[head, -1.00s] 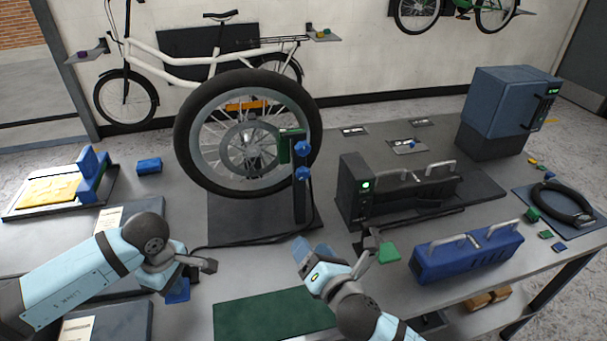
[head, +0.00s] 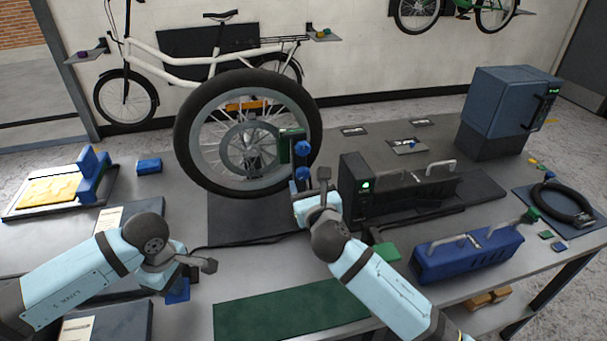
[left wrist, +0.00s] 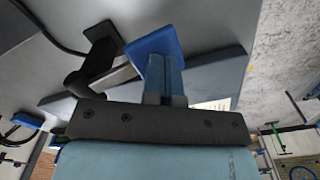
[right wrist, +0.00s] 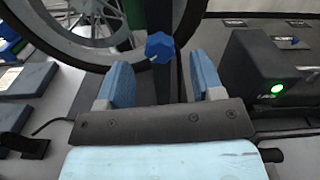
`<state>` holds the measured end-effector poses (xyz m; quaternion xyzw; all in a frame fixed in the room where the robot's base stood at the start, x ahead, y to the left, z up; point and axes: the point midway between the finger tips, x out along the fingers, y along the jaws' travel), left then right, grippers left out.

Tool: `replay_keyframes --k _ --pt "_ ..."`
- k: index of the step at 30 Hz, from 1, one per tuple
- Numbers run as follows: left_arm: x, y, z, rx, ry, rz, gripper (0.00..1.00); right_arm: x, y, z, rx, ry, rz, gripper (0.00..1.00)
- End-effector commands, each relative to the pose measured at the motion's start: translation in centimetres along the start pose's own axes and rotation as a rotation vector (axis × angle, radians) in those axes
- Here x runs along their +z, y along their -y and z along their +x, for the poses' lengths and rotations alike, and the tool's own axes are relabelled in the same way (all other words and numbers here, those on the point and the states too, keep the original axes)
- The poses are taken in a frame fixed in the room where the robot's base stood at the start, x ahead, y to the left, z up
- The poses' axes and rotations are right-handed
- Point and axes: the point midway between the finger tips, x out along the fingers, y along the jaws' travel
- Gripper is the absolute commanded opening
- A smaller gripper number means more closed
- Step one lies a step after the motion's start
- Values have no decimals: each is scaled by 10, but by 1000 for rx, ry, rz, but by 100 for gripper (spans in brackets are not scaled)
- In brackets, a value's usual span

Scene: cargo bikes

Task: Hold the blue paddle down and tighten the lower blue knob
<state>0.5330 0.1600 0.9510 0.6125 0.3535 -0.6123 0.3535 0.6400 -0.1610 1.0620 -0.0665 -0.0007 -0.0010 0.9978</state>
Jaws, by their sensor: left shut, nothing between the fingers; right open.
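The blue paddle (head: 178,292) is low at the front left, partly hidden by my left gripper (head: 184,278). In the left wrist view the shut, empty fingers (left wrist: 165,72) meet the paddle (left wrist: 152,44) in the picture; firm contact cannot be told. The lower blue knob (head: 302,174) is on the dark upright post beside the wheel, below the upper blue knob (head: 302,147). My right gripper (head: 302,192) is open at the lower knob. In the right wrist view a faceted blue knob (right wrist: 159,47) lies beyond and between the open fingers (right wrist: 160,84), not gripped.
The large wheel (head: 187,151) stands left of the post. A dark unit with a green light (head: 352,197) stands close right of my right gripper. A blue case with handles (head: 465,258) and a green mat (head: 290,312) lie nearer the front.

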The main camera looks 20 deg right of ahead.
Motion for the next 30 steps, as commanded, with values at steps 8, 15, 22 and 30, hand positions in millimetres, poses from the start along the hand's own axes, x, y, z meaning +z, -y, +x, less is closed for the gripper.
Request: replay_keyframes --k 8,15,22,30 --pt "0 0 1 -1 -1 -1 0 0 -1 38 1 1 2 61" --pt "0 0 1 -1 -1 -1 0 0 0 45 1 0 2 61" --pt "0 0 1 -1 -1 -1 0 0 0 44 1 0 2 42" --pt "0 0 1 -1 -1 -1 0 0 0 44 1 0 3 12"
